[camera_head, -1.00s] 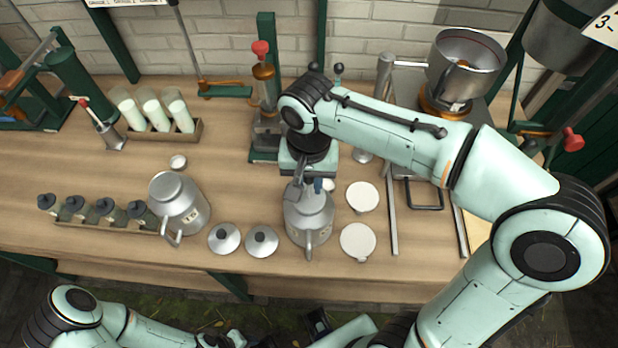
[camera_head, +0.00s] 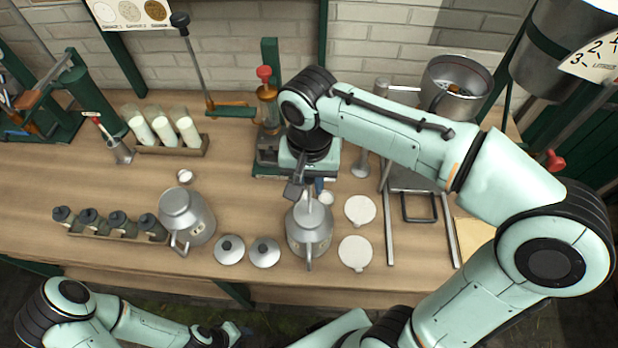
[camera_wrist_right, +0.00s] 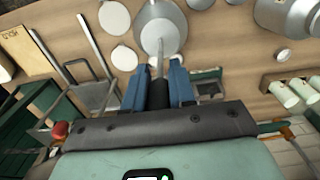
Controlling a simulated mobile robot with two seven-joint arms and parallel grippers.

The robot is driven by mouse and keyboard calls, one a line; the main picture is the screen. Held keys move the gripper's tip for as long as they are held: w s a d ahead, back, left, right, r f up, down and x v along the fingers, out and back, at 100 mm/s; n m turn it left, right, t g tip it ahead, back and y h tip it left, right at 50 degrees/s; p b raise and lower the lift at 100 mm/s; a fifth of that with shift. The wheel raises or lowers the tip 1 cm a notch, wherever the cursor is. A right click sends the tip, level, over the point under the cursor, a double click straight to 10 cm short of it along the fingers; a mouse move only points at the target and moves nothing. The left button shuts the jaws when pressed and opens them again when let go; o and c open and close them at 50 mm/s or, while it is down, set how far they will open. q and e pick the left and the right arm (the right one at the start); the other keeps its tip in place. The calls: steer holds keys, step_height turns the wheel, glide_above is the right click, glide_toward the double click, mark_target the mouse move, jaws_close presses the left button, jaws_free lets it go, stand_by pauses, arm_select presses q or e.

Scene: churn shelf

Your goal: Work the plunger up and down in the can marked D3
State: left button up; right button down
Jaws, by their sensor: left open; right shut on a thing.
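My right gripper (camera_head: 308,188) is above the right metal can (camera_head: 309,238) on the bench. It is shut on the upright rod of a plunger (camera_wrist_right: 158,63), which runs down to the can's top. The wrist view shows the two blue fingers on either side of the rod, with the can (camera_wrist_right: 160,28) beyond. The plunger's lower end is hidden. A second metal can (camera_head: 188,215) stands to the left with a small label; I cannot read either can's mark for certain. My left gripper (camera_head: 228,334) is open and empty at the bottom edge, in front of the bench.
Two metal lids (camera_head: 230,250) lie between the cans. Two white discs (camera_head: 358,252) lie right of the held can. A rack of dark-capped bottles (camera_head: 103,226) is at left. A red-knobbed device (camera_head: 268,105) stands behind my right wrist.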

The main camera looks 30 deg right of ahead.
step_height(320, 180, down, 7)
steer(key=b, duration=0.4)
steer(key=shift+f, duration=0.1)
arm_select(q)
steer(key=s+f, duration=0.3)
steer(key=f, duration=0.2)
steer(key=shift+s+f, duration=0.15)
steer(key=shift+s, duration=0.2)
arm_select(e)
step_height(320, 180, up, 7)
steer(key=p, duration=0.4)
steer(key=shift+w+f, duration=0.1)
steer(key=shift+f, duration=0.1)
step_height(320, 180, up, 4)
steer(key=shift+f+p, duration=0.15)
steer(key=shift+p, duration=0.9)
step_height(320, 180, up, 2)
steer(key=shift+r+p, duration=0.25)
steer(key=shift+p, duration=0.25)
steer(key=shift+w+r, duration=0.15)
steer(key=shift+r, duration=0.5)
arm_select(q)
steer(key=w+r, duration=0.7)
steer(key=r, duration=0.2)
steer(key=shift+w+t, duration=0.3)
steer(key=shift+w, duration=0.1)
arm_select(e)
step_height(320, 180, up, 4)
glide_above(309, 199)
steer(key=shift+w+d, duration=0.1)
